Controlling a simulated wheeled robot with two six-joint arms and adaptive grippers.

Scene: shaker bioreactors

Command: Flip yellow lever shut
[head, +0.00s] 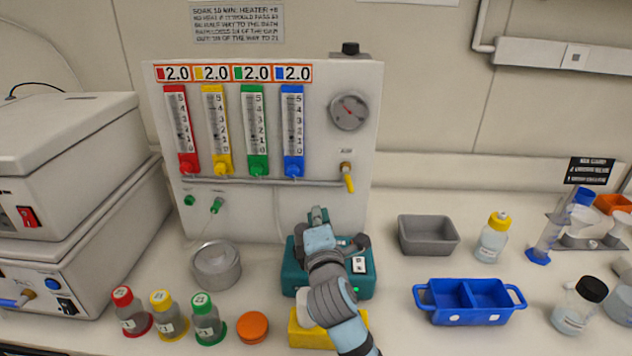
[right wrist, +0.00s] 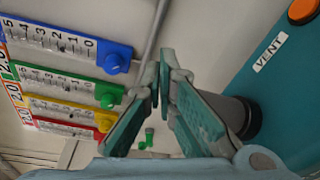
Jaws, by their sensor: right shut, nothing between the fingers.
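The yellow lever (head: 349,183) hangs from a small brass valve at the lower right of the white flowmeter panel (head: 330,210). It points down, tilted slightly to the right. My right gripper (head: 318,215) is in front of the panel, below and left of the lever and apart from it, above a teal device (head: 293,281). In the right wrist view its fingers (right wrist: 158,82) meet at the tips with nothing between them. I cannot make out the lever in that view. My left gripper is not in view.
Four flowmeters in red, yellow, green and blue (head: 293,130) stand above a grey pipe (head: 260,181). A metal canister (head: 217,265) and capped bottles (head: 162,315) stand at left. A grey tray (head: 428,236) and a blue rack (head: 468,300) stand at right.

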